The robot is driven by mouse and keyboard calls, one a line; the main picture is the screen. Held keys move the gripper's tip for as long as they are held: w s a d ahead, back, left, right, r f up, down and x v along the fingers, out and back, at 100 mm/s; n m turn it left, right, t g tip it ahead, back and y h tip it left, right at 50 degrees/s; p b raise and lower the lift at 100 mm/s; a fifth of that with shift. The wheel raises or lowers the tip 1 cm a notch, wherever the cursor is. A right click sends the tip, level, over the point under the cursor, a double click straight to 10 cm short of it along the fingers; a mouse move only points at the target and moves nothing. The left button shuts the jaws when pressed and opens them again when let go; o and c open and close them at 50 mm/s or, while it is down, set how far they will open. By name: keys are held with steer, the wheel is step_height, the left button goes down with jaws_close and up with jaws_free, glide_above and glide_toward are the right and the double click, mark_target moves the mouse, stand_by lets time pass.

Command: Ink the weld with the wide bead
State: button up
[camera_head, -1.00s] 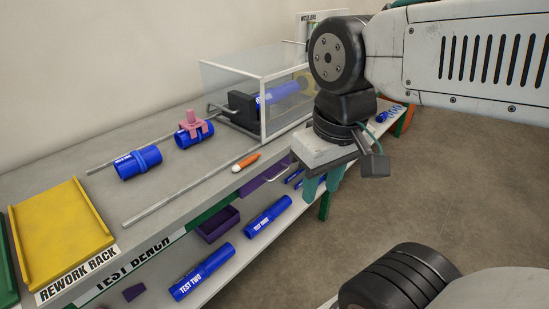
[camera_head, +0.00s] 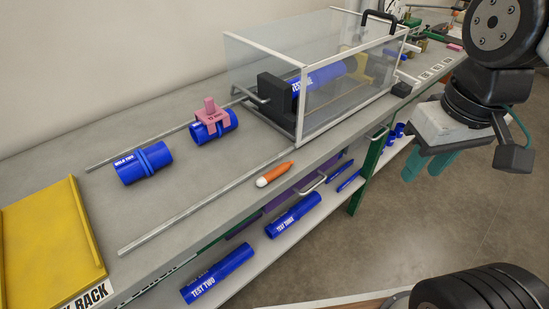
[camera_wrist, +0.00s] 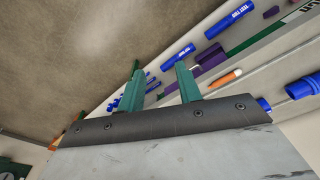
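A blue pipe piece (camera_head: 143,163) with white lettering and a raised ring around its middle lies on the grey bench at the left. A second blue pipe piece (camera_head: 228,119) lies behind it, with a pink clamp-like gauge (camera_head: 211,117) over it that hides its middle. An orange marker with a white end (camera_head: 275,174) lies near the bench's front edge; it also shows in the wrist view (camera_wrist: 225,79). My gripper (camera_head: 428,165) hangs off the bench to the right, teal fingers apart and nothing between them. The fingers show in the wrist view (camera_wrist: 161,78).
A clear-walled box (camera_head: 345,97) holding a blue pipe (camera_head: 318,78) stands at the back. A metal rail (camera_head: 205,209) runs along the bench. A yellow tray (camera_head: 45,240) is at the left. A lower shelf holds blue pipes (camera_head: 218,274). Floor at the right is open.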

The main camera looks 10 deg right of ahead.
steer(key=w+a+f+n, duration=0.1)
steer(key=w+a+n, duration=0.5)
steer(key=w+n, duration=0.3)
steer(key=n+g, duration=0.1)
steer(key=n, duration=1.4)
glide_above(271, 173)
step_height(271, 173, down, 10)
steer(key=shift+w+r, duration=0.1)
steer(key=shift+w, duration=0.05)
step_height(271, 173, down, 7)
steer(key=shift+f, duration=0.45)
steer(key=c, duration=0.7)
